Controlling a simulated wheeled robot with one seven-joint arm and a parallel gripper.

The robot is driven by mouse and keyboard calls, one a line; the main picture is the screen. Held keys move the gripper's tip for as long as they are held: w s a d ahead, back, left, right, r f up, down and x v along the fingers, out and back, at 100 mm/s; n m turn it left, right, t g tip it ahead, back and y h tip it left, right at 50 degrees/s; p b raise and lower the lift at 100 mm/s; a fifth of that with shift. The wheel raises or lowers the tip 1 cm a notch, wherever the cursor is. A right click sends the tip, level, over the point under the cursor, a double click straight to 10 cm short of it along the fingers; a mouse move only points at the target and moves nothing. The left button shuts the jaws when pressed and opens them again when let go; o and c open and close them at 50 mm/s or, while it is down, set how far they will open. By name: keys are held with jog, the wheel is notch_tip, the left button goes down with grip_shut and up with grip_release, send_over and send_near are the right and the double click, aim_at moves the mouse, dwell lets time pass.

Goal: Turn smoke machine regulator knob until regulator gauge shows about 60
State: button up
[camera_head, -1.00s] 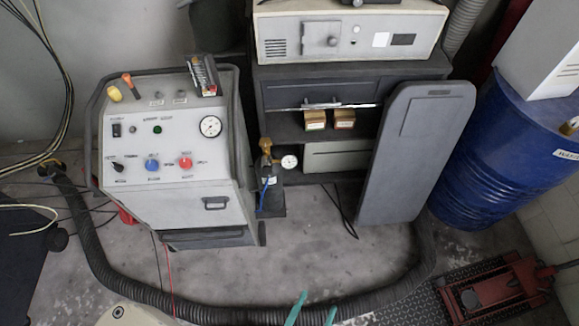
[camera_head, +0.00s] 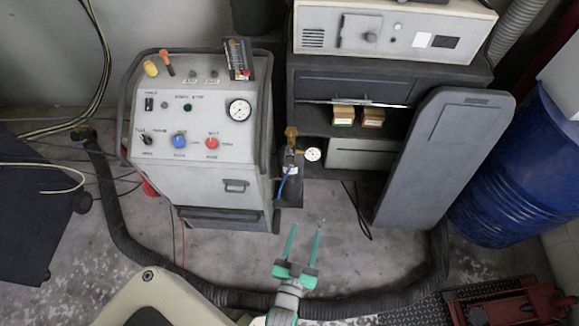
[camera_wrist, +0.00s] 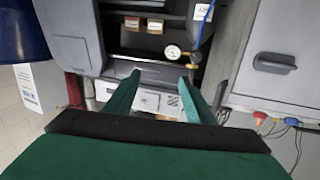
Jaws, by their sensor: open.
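The regulator (camera_head: 291,133) is a small brass-topped unit on a dark bottle, just right of the grey smoke machine (camera_head: 200,188). Its round white gauge (camera_head: 312,154) faces up; the needle is too small to read. The gauge also shows in the wrist view (camera_wrist: 172,52), ahead of the fingers; the knob is not clear there. My gripper (camera_head: 305,230) has green fingers spread apart and empty. It points toward the regulator and is apart from it. In the wrist view my gripper (camera_wrist: 160,77) is open with nothing between the fingertips.
A black cabinet (camera_head: 390,88) with small boxes stands behind the regulator. A grey panel (camera_head: 445,160) leans at its right, beside a blue drum (camera_head: 510,170). A thick black hose (camera_head: 122,225) curves across the floor. A thin blue hose (camera_head: 279,185) hangs by the regulator.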

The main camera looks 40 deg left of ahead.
aim_at(290, 165)
jog(key=w+a+n+y, duration=0.1)
jog(key=w+a, duration=0.5)
jog(key=w+a+f+y, duration=0.1)
jog(key=w+a, duration=0.5)
jog(key=w+a+f+n+y, duration=0.1)
jog(key=w+a, duration=0.6)
jog(key=shift+f+n+g+y, duration=0.25)
jog(key=shift+n+g+y, duration=0.05)
